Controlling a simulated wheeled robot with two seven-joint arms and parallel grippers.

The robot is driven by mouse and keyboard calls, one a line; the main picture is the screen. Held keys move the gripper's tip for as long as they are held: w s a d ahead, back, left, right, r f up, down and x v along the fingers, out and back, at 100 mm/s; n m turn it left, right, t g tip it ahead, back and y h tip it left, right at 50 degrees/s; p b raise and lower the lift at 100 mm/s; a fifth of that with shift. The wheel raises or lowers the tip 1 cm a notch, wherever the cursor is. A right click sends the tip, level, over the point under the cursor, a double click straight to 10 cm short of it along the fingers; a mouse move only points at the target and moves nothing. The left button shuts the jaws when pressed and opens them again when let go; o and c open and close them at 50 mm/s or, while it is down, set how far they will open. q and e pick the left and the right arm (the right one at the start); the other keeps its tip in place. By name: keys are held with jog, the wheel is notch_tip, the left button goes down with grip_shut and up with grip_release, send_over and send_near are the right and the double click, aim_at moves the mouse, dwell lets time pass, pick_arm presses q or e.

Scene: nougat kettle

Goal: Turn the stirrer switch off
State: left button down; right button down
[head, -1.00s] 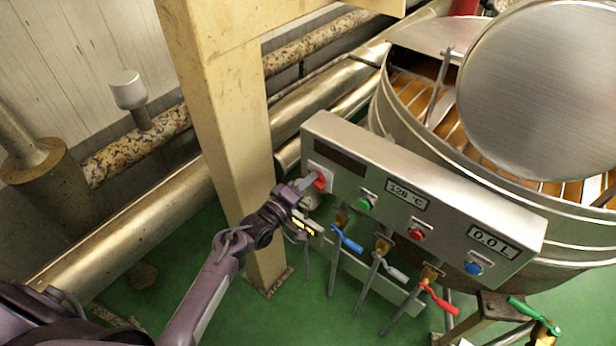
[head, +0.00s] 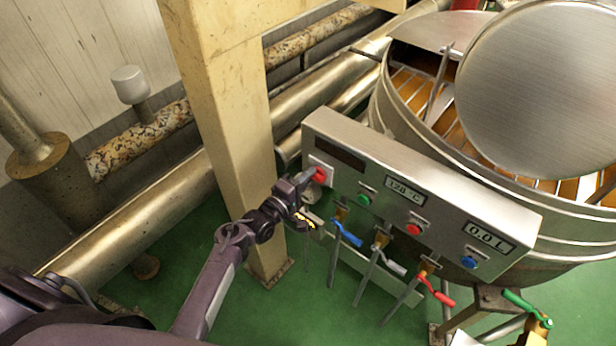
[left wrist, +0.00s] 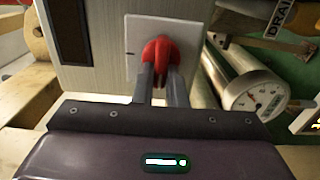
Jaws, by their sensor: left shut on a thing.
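The stirrer switch, a red rotary knob (head: 319,174) on a white plate, sits at the left end of the grey control panel (head: 440,192). The red knob also shows in the left wrist view (left wrist: 158,52), on its pale plate (left wrist: 131,48). My left gripper (head: 312,177) reaches the knob from the left. In the left wrist view its two fingers (left wrist: 158,75) are shut on the knob's sides and hide part of it. My right gripper is not in view.
Green (head: 363,199), red (head: 413,229) and blue (head: 469,262) buttons line the panel. Valves with blue (head: 347,234), grey and red handles hang below. A round gauge (left wrist: 258,95) is near the gripper.

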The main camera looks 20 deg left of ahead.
pick_arm(q)
jog(key=c, duration=1.5)
grip_release()
jog(key=shift+o, duration=0.2)
jog(key=b+v, duration=0.1)
jog(key=v, duration=0.6)
jog(key=shift+s+a, duration=0.15)
jog(key=shift+s, duration=0.2)
